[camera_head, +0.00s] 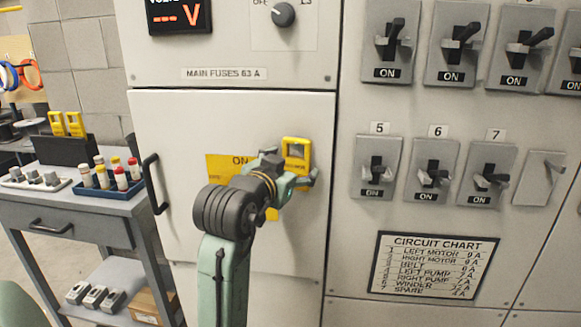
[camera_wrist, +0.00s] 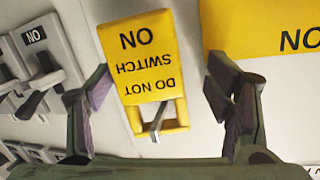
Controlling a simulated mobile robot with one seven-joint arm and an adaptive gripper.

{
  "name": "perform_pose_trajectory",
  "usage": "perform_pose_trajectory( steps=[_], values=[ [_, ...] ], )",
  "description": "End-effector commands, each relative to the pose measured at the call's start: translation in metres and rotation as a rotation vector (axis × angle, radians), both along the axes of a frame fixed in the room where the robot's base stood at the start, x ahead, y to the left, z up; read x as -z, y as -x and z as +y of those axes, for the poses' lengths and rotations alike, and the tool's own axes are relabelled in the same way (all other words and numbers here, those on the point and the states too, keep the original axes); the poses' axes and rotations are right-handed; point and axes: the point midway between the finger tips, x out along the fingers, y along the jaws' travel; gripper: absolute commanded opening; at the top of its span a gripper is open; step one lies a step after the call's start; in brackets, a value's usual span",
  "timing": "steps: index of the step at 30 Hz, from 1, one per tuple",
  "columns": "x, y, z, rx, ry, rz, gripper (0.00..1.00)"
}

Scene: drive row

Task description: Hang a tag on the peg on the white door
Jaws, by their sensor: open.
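A yellow tag (camera_head: 297,150) hangs against the white door (camera_head: 240,118), right of a yellow door label. In the wrist view the tag (camera_wrist: 140,55) appears upside down and reads "DO NOT SWITCH ON". The metal peg (camera_wrist: 158,122) shows in the opening of the tag's frame and seems to pass through it. My gripper (camera_head: 292,180) is at the tag, with its fingers open on either side. In the wrist view my gripper (camera_wrist: 155,95) shows gaps between both fingers and the tag. My arm partly covers the door label.
The yellow label (camera_wrist: 265,28) on the door is close to one finger. Breaker switches (camera_head: 435,172) stand on the panel right of the door. The door handle (camera_head: 153,183) juts out at left. A side table (camera_head: 75,205) holds a rack with more yellow tags (camera_head: 66,123).

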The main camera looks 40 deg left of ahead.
Motion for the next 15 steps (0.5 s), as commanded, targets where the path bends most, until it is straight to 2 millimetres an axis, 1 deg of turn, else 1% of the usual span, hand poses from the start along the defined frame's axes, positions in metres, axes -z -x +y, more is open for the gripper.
perform_pose_trajectory(
  steps=[5,8,11,15],
  values=[
    [0.0,0.002,-0.001,0.0,0.0,0.0,0.72],
    [-0.002,0.011,-0.003,-0.001,0.0,-0.002,0.72],
    [-0.005,0.027,-0.009,-0.002,-0.002,-0.002,0.72],
    [-0.01,0.057,-0.018,-0.002,-0.002,-0.003,0.72]
  ],
)
